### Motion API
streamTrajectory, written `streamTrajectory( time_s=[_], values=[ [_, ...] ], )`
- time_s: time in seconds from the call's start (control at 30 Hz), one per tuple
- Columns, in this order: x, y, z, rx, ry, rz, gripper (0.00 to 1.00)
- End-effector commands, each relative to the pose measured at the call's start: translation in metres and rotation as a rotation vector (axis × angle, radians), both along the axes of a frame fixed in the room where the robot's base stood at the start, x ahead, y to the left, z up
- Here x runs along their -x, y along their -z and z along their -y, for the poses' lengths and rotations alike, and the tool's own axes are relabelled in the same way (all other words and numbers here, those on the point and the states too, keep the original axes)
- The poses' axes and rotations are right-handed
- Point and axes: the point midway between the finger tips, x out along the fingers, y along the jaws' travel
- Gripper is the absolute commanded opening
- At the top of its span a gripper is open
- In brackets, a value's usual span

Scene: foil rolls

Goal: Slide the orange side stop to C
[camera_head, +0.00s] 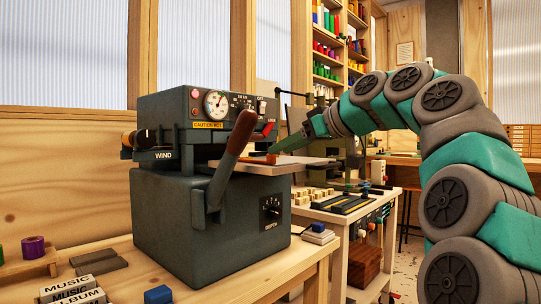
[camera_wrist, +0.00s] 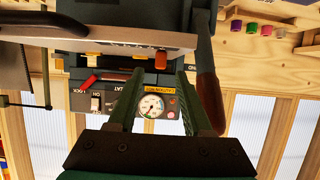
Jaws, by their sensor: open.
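The orange side stop (camera_head: 271,158) sits on the flat pale table plate (camera_head: 290,166) at the front of the dark green foil machine (camera_head: 165,205). In the wrist view, the orange stop (camera_wrist: 161,60) shows at the plate's edge, between the fingertips in the picture. My gripper (camera_wrist: 160,76) is open, one finger on each side of the stop in that view; I cannot tell if either touches it. In the head view, my gripper (camera_head: 283,150) reaches in from the right, close over the plate. Letter marks along the plate are too small to read.
The machine's lever with a brown handle (camera_head: 236,132) stands in front of the plate. A dial gauge (camera_head: 216,103) and a red switch (camera_head: 267,128) are on its panel. A side cart (camera_head: 335,217) with small blocks stands behind right. Stacked labelled blocks (camera_head: 72,290) lie front left.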

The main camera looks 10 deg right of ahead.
Motion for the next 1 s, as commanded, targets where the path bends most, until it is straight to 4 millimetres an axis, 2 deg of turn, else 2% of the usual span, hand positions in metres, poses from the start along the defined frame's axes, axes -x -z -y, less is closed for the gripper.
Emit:
streamTrajectory(
  time_s=[0.3,0.6,1.0],
  values=[
    [-0.033,0.017,-0.025,0.000,0.000,-0.002,0.50],
    [-0.037,0.019,-0.027,0.001,0.000,-0.001,0.50],
    [-0.037,0.019,-0.027,0.001,0.000,-0.001,0.06]
  ],
)
